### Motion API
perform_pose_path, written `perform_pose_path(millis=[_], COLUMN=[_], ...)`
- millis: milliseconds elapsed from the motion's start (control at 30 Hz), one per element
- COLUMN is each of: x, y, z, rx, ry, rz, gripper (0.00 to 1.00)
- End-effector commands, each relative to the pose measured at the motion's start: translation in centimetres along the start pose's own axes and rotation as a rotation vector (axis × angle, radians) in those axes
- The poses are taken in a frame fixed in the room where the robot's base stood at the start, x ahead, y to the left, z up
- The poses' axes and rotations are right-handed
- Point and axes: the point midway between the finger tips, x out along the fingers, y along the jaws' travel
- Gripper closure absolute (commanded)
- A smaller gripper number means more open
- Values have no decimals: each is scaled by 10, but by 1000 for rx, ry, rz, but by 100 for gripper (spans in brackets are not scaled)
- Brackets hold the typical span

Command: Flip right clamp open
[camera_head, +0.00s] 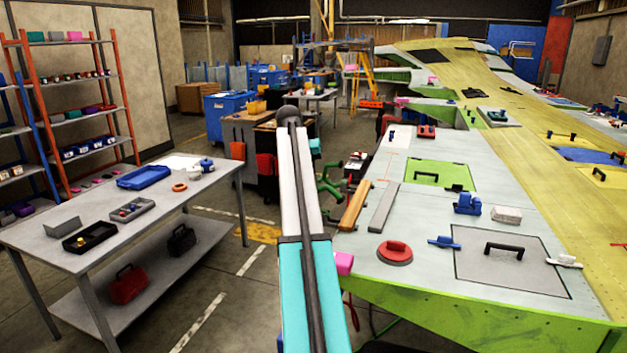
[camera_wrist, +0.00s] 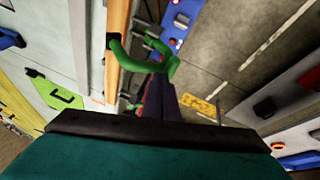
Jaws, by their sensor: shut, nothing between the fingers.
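The right clamp (camera_head: 565,261) is a small pale clamp at the right edge of a grey hatch panel (camera_head: 500,268) with a black handle, on the pale top of the green wing jig. Its handle seems to lie low over the panel edge. A blue clamp (camera_head: 444,242) sits at the panel's left edge. My gripper shows in the wrist view as dark fingers (camera_wrist: 161,85), together and empty, above the floor beside the jig. In the head view it is hidden by my arm. It is well left of the right clamp and apart from it.
A red round piece (camera_head: 395,254), a blue block (camera_head: 467,204) and a pale block (camera_head: 507,215) stand on the jig top. A wooden bar (camera_head: 355,206) lies along its left edge. A grey table (camera_head: 215,195) stands left across open floor.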

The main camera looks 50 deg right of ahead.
Motion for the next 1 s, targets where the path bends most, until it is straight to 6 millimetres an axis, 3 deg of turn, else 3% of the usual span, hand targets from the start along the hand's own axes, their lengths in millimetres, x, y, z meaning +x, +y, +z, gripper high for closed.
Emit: perform_pose_path(millis=[700, 1000], x=[49, 73], y=[-73, -91], z=[-1, 5], rx=[7, 9], ry=[-1, -1], rz=[0, 1], gripper=[100, 100])
